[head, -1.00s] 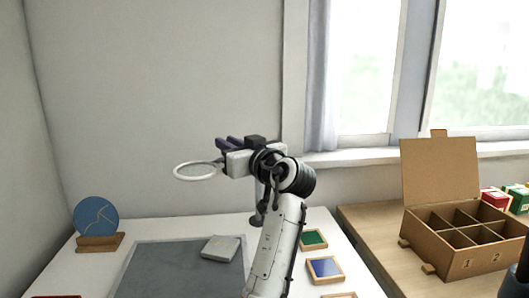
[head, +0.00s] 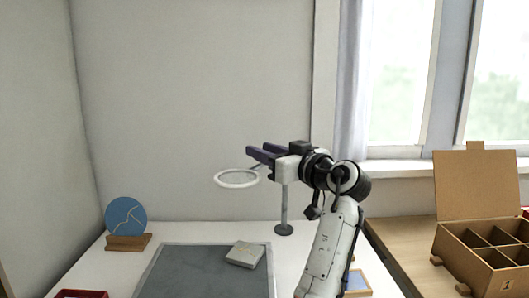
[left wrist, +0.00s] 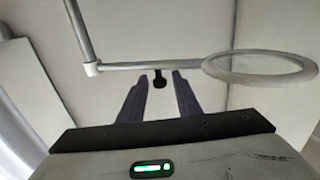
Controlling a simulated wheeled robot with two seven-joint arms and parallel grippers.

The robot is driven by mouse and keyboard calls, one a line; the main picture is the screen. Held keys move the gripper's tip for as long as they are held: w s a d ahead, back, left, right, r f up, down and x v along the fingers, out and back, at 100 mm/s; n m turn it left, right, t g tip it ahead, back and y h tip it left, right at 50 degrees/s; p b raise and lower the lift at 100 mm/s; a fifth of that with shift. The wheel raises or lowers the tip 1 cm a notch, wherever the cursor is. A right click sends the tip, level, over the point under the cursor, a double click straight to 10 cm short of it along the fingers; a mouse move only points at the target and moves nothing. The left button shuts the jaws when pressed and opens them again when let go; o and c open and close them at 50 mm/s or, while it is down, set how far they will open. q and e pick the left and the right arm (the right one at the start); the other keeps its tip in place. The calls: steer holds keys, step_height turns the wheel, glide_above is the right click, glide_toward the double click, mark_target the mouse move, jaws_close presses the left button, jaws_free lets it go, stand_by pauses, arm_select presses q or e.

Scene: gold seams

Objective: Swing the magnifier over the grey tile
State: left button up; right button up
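The magnifier has a white ring (head: 222,184) on a thin arm from a grey post (head: 284,208) at the back of the table. In the head view the ring hangs higher than the pale grey tile (head: 245,254) and left of it; whether it is directly above is unclear. The tile lies on the dark mat. My left gripper (head: 259,153) is open at the magnifier's arm. In the left wrist view its two purple fingers stand apart, with a small black knob (left wrist: 160,79) between their tips and the ring (left wrist: 262,77) to the right. My right gripper is out of view.
The dark grey mat (head: 190,275) covers the table's middle. A blue disc with gold seams (head: 126,216) stands on a wooden stand (head: 128,242) at left. A cardboard box with compartments (head: 470,258) is on the wooden surface at right. A blue framed tile (head: 357,281) is partly behind my arm.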

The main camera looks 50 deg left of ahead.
arm_select(q)
steer(key=d, duration=1)
steer(key=shift+d+b, duration=0.2)
steer(key=shift+b, duration=0.15)
stand_by(0.3)
